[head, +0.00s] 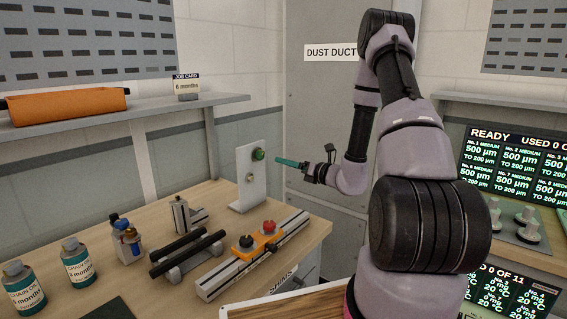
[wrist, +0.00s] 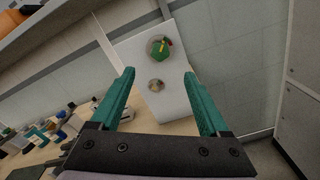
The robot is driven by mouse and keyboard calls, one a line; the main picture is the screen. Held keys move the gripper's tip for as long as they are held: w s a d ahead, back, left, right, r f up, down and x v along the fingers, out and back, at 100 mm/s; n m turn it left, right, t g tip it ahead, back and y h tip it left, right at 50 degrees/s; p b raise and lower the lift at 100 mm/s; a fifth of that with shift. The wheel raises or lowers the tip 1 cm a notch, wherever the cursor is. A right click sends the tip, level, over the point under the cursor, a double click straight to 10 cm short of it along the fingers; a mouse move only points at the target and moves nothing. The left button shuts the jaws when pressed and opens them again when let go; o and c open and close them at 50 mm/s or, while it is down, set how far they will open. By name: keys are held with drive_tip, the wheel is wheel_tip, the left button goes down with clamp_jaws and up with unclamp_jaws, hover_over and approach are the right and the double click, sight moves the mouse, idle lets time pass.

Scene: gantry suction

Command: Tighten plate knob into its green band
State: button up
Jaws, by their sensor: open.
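A white upright plate (head: 247,196) stands on the wooden bench near its right end. A round green knob (head: 259,154) is on its upper part, with a smaller brass-coloured fitting (head: 250,177) below. In the wrist view the knob (wrist: 160,50) shows a yellow mark on its face and a red mark at its upper right rim; I cannot make out a separate green band. My gripper (head: 280,161) has teal fingers and points left toward the knob, apart from it. In the wrist view my gripper (wrist: 160,92) is open and empty, with the plate (wrist: 172,95) ahead between its fingers.
On the bench (head: 318,228), a rail with an orange block (head: 258,243) carries black and red knobs. A shelf (head: 120,120) runs above; a grey duct panel (head: 318,110) stands behind.

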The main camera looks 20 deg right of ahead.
sight(262, 155)
drive_tip(key=w+a+n, duration=0.1)
drive_tip(key=w+a, duration=0.1)
drive_tip(key=w, duration=0.1)
drive_tip(key=w+a+n, duration=0.1)
drive_tip(key=w+a, duration=0.1)
drive_tip(key=w, duration=0.1)
drive_tip(key=w+a+n, duration=0.2)
drive_tip(key=w, duration=0.1)
drive_tip(key=shift+a+r, duration=0.1)
drive_tip(key=shift+a, duration=0.15)
